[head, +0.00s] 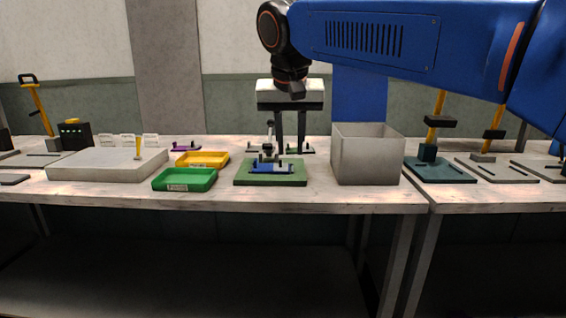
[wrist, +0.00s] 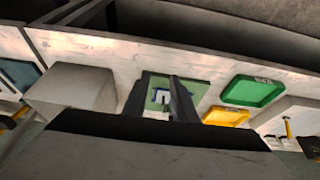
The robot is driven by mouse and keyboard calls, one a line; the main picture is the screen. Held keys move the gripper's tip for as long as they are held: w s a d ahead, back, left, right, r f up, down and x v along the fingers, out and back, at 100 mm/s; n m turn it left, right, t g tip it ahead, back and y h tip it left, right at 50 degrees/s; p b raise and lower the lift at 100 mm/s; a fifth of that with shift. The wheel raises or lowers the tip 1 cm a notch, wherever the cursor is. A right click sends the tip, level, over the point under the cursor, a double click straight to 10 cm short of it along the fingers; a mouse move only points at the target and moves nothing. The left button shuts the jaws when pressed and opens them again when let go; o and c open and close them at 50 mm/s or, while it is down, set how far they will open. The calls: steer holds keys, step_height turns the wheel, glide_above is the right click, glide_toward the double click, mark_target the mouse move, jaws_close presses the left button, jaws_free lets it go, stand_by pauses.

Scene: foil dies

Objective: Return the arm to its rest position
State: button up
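My blue arm (head: 380,40) reaches in from the upper right of the head view. My gripper (head: 290,148) points down over the table, with its two dark fingers apart. Nothing shows clasped between them. It also shows in the wrist view (wrist: 160,82), with a gap between the fingers. A green plate (head: 253,181) with a blue piece (head: 271,167) on it lies on the table below and in front of the fingers. The exact height of the fingertips above the table is hard to tell.
A grey open box (head: 367,160) stands just right of the plate. Green (head: 185,180) and yellow (head: 202,159) trays and a pale raised block (head: 90,165) are to the left. A dark teal fixture (head: 440,172) stands right of the box. The space above the table is mostly free.

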steer(key=s+d+f, duration=0.5)
steer(key=d+f, duration=0.1)
steer(key=d, duration=0.3)
steer(key=s+d+f, duration=0.5)
steer(key=d, duration=0.4)
steer(key=s+d+f, duration=0.4)
steer(key=s+f, duration=0.3)
steer(key=f, duration=0.2)
steer(key=s+d+f, duration=0.5)
steer(key=s+f, duration=0.3)
steer(key=f, duration=0.1)
steer(key=shift+d+f, duration=0.15)
steer(key=shift+f, duration=0.1)
